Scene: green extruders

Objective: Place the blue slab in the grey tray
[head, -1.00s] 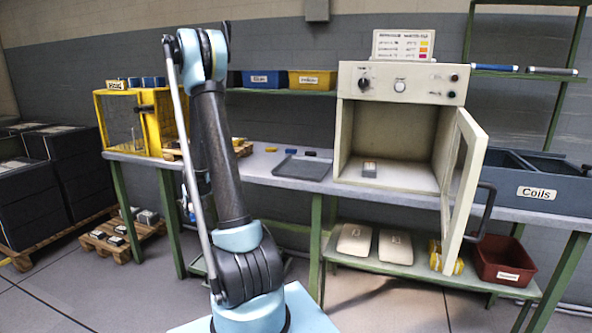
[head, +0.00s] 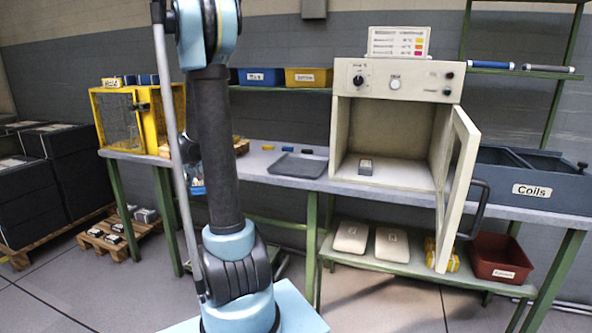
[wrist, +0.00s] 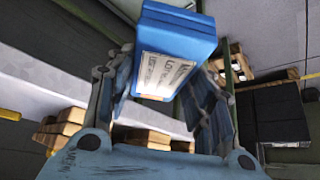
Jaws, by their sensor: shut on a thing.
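The blue slab (wrist: 180,32), with a white printed label on one face, is held between the fingers of my gripper (wrist: 163,88) in the wrist view. In the head view my gripper is mostly hidden behind my own arm; a bit of blue (head: 197,188) shows there beside the arm, in front of the bench edge. The grey tray (head: 298,165) lies flat on the bench, to the right of my arm and left of the oven. It looks empty, and my gripper is apart from it.
An oven (head: 398,110) with its door (head: 458,190) swung open stands right of the tray, a small block inside. Small yellow, blue and black pieces lie behind the tray. A yellow cage (head: 125,118) is at left, a Coils bin (head: 535,189) at right.

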